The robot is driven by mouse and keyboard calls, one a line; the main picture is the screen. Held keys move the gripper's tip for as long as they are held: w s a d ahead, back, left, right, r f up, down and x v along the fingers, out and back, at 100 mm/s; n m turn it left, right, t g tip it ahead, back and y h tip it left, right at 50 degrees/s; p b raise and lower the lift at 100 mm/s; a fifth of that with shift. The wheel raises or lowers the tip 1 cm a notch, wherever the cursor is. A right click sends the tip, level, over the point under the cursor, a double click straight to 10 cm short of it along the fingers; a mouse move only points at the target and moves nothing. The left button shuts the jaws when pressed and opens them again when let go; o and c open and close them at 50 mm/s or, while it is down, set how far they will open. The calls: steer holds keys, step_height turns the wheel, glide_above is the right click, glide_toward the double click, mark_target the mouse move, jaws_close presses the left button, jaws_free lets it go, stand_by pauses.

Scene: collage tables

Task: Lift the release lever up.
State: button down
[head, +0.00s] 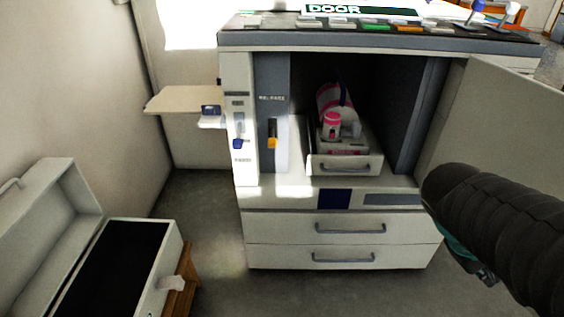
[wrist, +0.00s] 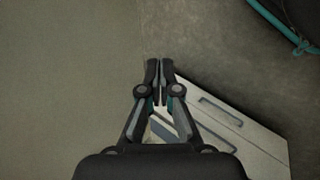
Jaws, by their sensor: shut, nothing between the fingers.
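The release lever (head: 272,141) has an orange-yellow grip and sits low in a slot on a grey upright panel. A small label above it seems to read "RELEASE". The panel is at the left of the cabinet's open bay. My gripper (wrist: 158,68) is shut and empty in the wrist view, its fingertips together. The lever cannot be made out in the wrist view. In the head view my dark arm is at the right, well apart from the lever, and the fingertips are hidden.
A second, blue-handled lever (head: 238,142) is on the white panel to the left. The cabinet door (head: 485,125) stands open at the right. A pull-out tray (head: 345,164) holds a pink-and-white item. Drawers (head: 345,228) are below. An open box (head: 165,255) stands at lower left.

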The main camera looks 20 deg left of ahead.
steer(key=w+a+n+t+h+b, duration=0.1)
steer(key=w+n+t+h+b, duration=0.2)
steer(key=w+n+h, duration=0.65)
steer(key=w+a+f+n+t+y+b, duration=0.2)
steer(key=w+a+n+t+b, duration=0.3)
steer(key=w+a+t, duration=0.8)
steer(key=a+f+n+t+y, duration=0.2)
steer(key=a+f+n+y, duration=0.2)
steer(key=a, duration=0.6)
steer(key=s+a+f+n+t+y+b, duration=0.1)
steer(key=a+f+n+t+y, duration=0.1)
steer(key=a+f+n+y, duration=0.3)
steer(key=a+f+n+t+y+b, duration=0.1)
steer(key=a+f+n+t+y, duration=0.2)
steer(key=a+n+y, duration=0.6)
steer(key=shift+s+a+f+n+y, duration=0.1)
steer(key=shift+a+f+y, duration=0.2)
steer(key=shift+a+y, duration=0.7)
steer(key=shift+a+f+n+y, duration=0.2)
steer(key=shift+a+y, duration=0.25)
steer(key=shift+a, duration=1.15)
steer(key=shift+s+a+f+n+y, duration=0.1)
steer(key=shift+a+f+y, duration=0.25)
steer(key=shift+a+y, duration=0.65)
steer(key=shift+w+a+h, duration=0.1)
steer(key=shift+a+h, duration=0.2)
